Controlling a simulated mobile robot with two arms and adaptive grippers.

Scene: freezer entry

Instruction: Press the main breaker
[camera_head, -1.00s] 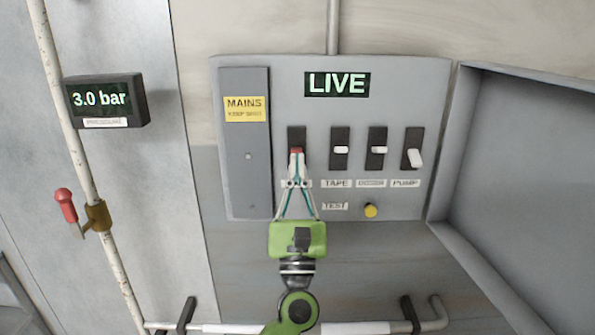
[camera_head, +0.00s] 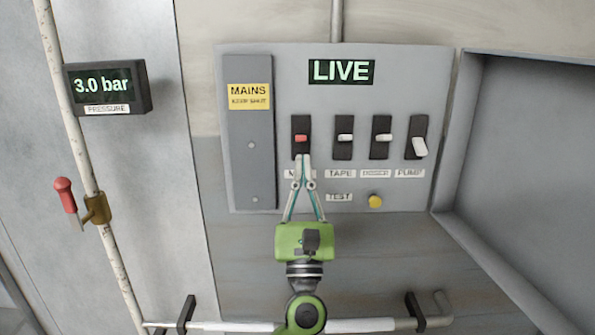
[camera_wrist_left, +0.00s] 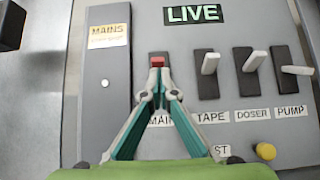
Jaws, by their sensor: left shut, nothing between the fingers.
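The main breaker (camera_head: 301,138) is a red toggle on a black plate, leftmost in the row on the grey panel (camera_head: 290,60). Its red toggle also shows in the left wrist view (camera_wrist_left: 157,61). My left gripper (camera_head: 303,158) is shut and empty, pointing up at the panel with its tips at the lower part of the breaker's plate, just below the red toggle. In the left wrist view the fingertips overlap the bottom of the plate; I cannot tell whether they touch it. The fingers partly cover the MAIN label. The display (camera_head: 341,72) reads LIVE. My right gripper is not in view.
White toggles for TAPE (camera_head: 344,138), DOSER (camera_head: 382,138) and PUMP (camera_head: 419,147) stand to the right. A yellow TEST button (camera_head: 375,201) is below them. A panel door (camera_head: 520,150) stands at right. A red-handled valve (camera_head: 66,195) and pressure display (camera_head: 103,87) are left.

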